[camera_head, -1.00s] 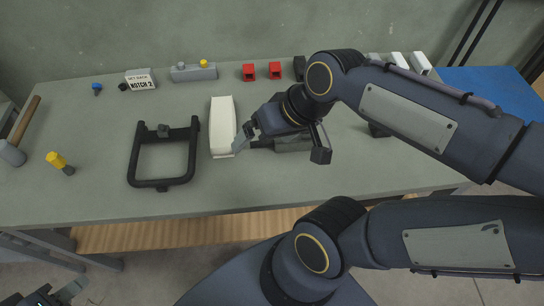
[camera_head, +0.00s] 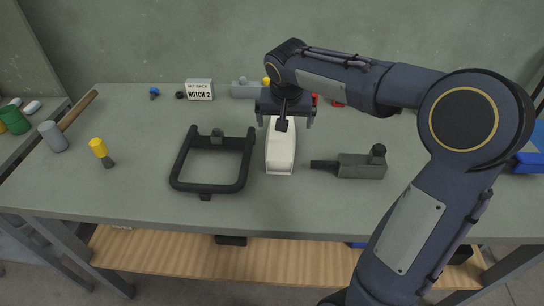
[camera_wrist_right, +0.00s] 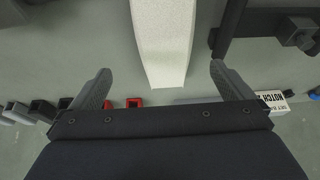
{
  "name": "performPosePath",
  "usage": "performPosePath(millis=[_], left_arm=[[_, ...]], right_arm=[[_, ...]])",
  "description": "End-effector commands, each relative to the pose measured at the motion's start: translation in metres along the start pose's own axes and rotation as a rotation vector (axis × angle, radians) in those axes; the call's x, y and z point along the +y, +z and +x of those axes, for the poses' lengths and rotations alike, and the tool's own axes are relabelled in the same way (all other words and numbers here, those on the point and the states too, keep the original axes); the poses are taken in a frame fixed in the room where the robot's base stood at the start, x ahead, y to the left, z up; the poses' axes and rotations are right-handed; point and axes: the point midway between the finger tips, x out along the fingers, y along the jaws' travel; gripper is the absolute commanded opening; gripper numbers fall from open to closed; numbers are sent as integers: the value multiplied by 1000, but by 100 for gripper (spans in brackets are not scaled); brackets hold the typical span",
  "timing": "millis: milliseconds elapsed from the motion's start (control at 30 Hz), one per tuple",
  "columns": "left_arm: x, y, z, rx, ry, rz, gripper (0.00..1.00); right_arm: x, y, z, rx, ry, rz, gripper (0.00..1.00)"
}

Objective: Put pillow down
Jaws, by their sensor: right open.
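The pillow, a long cream-white padded block (camera_head: 281,153), lies on the grey-green workbench just right of the black U-shaped frame (camera_head: 212,187). My right gripper (camera_head: 287,117) is over the pillow's far end and partly hides it. In the right wrist view the gripper (camera_wrist_right: 163,88) is open, its two grey fingers wide apart. The pillow (camera_wrist_right: 164,40) shows there between and beyond the fingertips, with clear gaps on both sides. Nothing is held. My left gripper is not in view.
A grey block with a black knob (camera_head: 362,164) lies right of the pillow. A "NOTCH 2" sign (camera_head: 199,90) stands at the back. A yellow-capped tool (camera_head: 101,152) and a mallet (camera_head: 54,137) are at left. The bench's front strip (camera_head: 270,216) is clear.

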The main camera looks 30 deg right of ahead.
Motion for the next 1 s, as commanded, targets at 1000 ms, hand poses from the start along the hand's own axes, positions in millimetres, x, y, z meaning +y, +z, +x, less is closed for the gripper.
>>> performPosePath(millis=[1000], left_arm=[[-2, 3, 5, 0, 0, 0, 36]], right_arm=[[-7, -1, 86, 6, 13, 12, 95]])
